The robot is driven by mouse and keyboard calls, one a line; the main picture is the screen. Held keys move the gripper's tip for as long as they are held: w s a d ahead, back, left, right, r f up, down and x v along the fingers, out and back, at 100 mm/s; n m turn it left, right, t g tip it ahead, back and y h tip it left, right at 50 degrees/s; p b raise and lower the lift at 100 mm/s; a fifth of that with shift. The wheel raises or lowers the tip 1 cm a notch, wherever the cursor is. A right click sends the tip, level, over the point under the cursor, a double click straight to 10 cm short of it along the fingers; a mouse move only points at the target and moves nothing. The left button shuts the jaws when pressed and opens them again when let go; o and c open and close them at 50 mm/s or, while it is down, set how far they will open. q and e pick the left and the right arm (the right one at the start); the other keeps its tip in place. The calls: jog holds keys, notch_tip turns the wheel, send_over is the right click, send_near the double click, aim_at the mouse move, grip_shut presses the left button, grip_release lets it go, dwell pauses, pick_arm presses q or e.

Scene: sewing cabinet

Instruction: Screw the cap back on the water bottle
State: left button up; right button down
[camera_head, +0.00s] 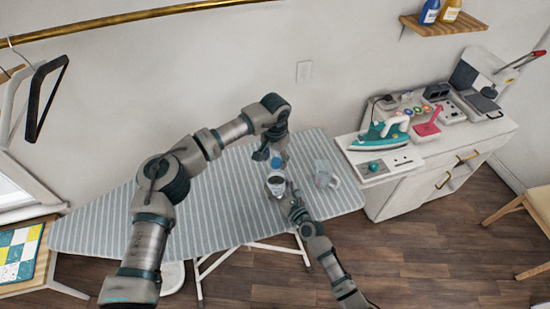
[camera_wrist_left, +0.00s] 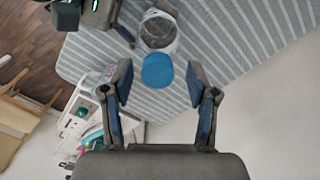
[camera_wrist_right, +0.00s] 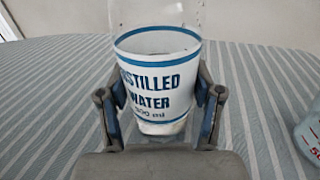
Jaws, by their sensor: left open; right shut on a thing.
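The clear water bottle (camera_wrist_right: 155,85) has a white label reading "DISTILLED WATER" and stands upright over the striped ironing board. It also shows in the head view (camera_head: 276,186). My right gripper (camera_wrist_right: 160,100) is shut on its sides. The blue cap (camera_wrist_left: 157,72) lies between the spread fingers of my left gripper (camera_wrist_left: 160,80), with gaps on both sides. In the head view the cap (camera_head: 276,163) appears at the bottle's top end, beside the left gripper (camera_head: 270,152). Whether it is seated on the neck cannot be told. The bottle's top is out of the right wrist view.
A clear jug (camera_head: 326,175) stands on the ironing board (camera_head: 220,205), right of the bottle. A white cabinet (camera_head: 412,188) with a teal iron (camera_head: 383,134) is at the right. The board's left half is clear.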

pick_arm(q)
jog(key=shift+r, duration=2.25)
jog(key=shift+c, duration=0.5)
